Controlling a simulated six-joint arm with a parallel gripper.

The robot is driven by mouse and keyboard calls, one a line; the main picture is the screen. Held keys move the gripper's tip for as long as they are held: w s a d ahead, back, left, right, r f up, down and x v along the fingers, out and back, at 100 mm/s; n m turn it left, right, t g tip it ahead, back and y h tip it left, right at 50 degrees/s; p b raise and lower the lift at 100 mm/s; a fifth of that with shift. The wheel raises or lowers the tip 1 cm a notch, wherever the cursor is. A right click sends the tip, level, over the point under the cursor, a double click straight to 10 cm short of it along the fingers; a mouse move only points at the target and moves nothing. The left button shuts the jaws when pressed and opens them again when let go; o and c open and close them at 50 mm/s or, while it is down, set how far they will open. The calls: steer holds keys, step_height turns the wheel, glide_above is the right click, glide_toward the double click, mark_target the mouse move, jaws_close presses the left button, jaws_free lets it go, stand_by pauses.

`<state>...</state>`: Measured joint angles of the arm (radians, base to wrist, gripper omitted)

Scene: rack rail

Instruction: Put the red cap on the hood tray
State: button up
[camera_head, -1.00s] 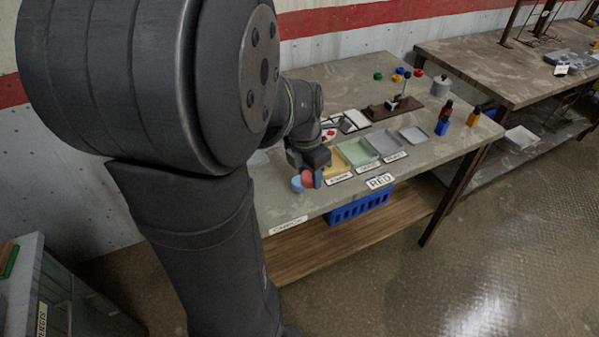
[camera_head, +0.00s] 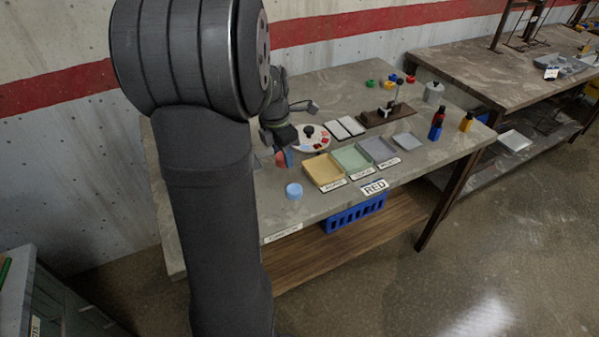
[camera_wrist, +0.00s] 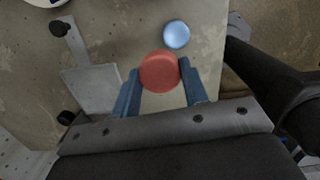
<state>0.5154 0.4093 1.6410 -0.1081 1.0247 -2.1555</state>
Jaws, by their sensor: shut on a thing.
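My gripper (camera_wrist: 162,92) is shut on the red cap (camera_wrist: 160,72), which sits between its blue fingers above the table. In the head view, the red cap (camera_head: 280,158) shows below my wrist, left of the yellow tray. A flat grey plate (camera_wrist: 93,90) lies left of my gripper in the wrist view, with a grey bar running up from it. I cannot tell which thing is the hood tray. Three labelled trays stand in a row: yellow (camera_head: 323,171), green (camera_head: 351,156) and grey (camera_head: 378,149); their small labels are hard to read.
A blue round cap (camera_head: 294,190) stands alone near the table's front edge. A white round plate (camera_head: 312,138) with small red pieces lies behind the yellow tray. Bottles (camera_head: 437,126) and a small pale tray (camera_head: 404,140) are farther right.

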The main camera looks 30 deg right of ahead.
steer(key=w+a+f+m, duration=0.1)
steer(key=w+a+f, duration=0.15)
steer(key=w, duration=0.55)
steer(key=w+a+f, duration=0.1)
steer(key=w+a, duration=0.3)
steer(key=w, duration=0.5)
steer(key=shift+a+f, duration=0.1)
steer(key=shift+f, duration=2.95)
steer(key=shift+f, duration=0.25)
steer(key=o, duration=0.8)
steer(key=shift+o, duration=0.2)
step_height(320, 180, up, 8)
